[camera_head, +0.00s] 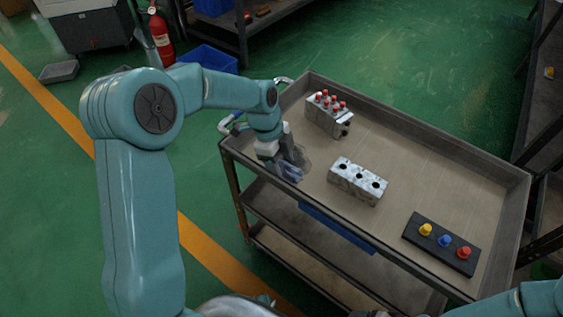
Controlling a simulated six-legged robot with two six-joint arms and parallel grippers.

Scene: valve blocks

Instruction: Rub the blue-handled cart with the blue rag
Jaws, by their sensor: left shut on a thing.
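The cart (418,152) stands in front of me, with a raised rim around its tray-like top and shelves below. A handle with a blue part (232,122) shows at its left end, partly behind my arm. My left gripper (284,165) reaches down to the left part of the cart top and is shut on the blue rag (290,172). The rag is at the tray surface, close to the near rim; most of it is hidden by the gripper. A darker patch lies on the surface beside the gripper. Of my right arm only a part shows at the lower right; its gripper is out of view.
On the cart top are a valve block with red caps (328,112), a block with dark holes (357,182) and a black board with yellow, blue and red knobs (441,243). The middle right top is clear. A blue bin (209,60) and fire extinguisher (160,36) stand behind.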

